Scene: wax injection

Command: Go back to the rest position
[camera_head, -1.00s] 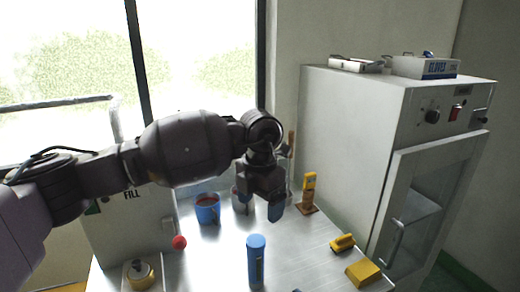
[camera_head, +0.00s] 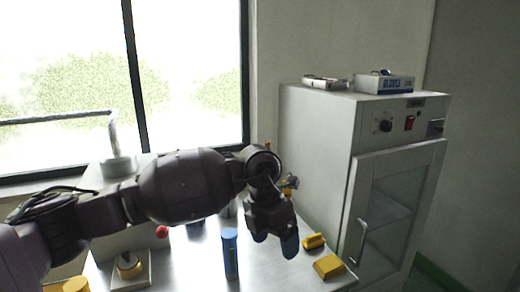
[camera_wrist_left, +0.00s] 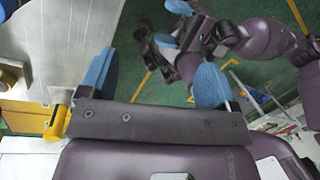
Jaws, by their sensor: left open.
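My left gripper (camera_head: 275,240) is open and empty in the head view, its two blue fingertips pointing down and apart. It appears over the steel table, just right of the blue cylinder (camera_head: 230,256) and left of the yellow blocks. My left arm reaches in from the left and hides part of the table. In the left wrist view, the gripper (camera_wrist_left: 153,82) shows its two blue fingers wide apart with nothing between them. My right arm shows at the upper right of that view, over the green floor; its jaw state is unclear.
Two yellow blocks (camera_head: 314,242) (camera_head: 328,267) lie near the cabinet. A red ball (camera_head: 162,232) is behind my arm. The blue mug is mostly hidden.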

